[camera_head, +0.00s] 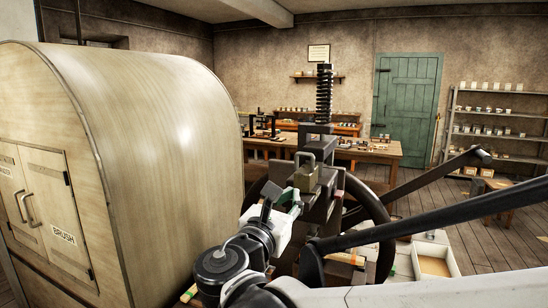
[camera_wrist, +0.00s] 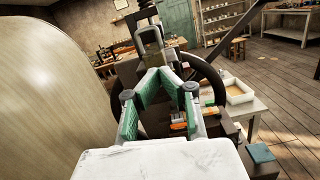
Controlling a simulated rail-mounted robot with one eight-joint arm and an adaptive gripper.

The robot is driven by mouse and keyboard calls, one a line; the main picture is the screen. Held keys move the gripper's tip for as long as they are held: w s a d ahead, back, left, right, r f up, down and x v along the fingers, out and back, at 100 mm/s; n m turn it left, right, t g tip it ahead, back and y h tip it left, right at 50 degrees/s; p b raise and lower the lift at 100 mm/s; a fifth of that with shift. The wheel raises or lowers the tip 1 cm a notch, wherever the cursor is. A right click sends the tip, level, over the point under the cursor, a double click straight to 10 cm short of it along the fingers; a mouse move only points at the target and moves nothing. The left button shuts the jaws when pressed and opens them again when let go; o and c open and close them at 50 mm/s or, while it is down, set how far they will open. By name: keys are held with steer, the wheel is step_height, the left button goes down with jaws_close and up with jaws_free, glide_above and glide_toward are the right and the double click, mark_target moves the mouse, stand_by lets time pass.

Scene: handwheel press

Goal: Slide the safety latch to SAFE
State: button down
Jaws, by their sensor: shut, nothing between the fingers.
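The dark handwheel press (camera_head: 325,140) stands ahead, with a threaded screw on top and a large handwheel (camera_head: 384,232) behind its body. A loop-shaped metal piece (camera_head: 305,172) sits on the near side of the press and also shows in the wrist view (camera_wrist: 151,36); it may be the safety latch, but I can read no SAFE marking. My gripper (camera_head: 297,192) is shut and empty, its green-padded fingers together in the wrist view (camera_wrist: 158,72). The fingertips are just below and in front of the loop piece. I cannot tell whether they touch it.
A large rounded pale cabinet (camera_head: 160,150) marked BRUSH fills the left side. Long dark arms (camera_head: 420,185) extend right from the press. A white tray (camera_head: 436,262) stands on a low table at right. A workbench (camera_head: 375,153) and shelves (camera_head: 495,128) are behind.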

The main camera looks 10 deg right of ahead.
mark_target(303, 155)
steer(key=shift+w+a+r+n+t, duration=0.15)
steer(key=shift+a+r+n+t, duration=0.35)
steer(key=shift+a+r+n, duration=0.45)
steer(key=shift+f, duration=0.1)
steer(key=p+x, duration=0.2)
steer(key=x, duration=1.2)
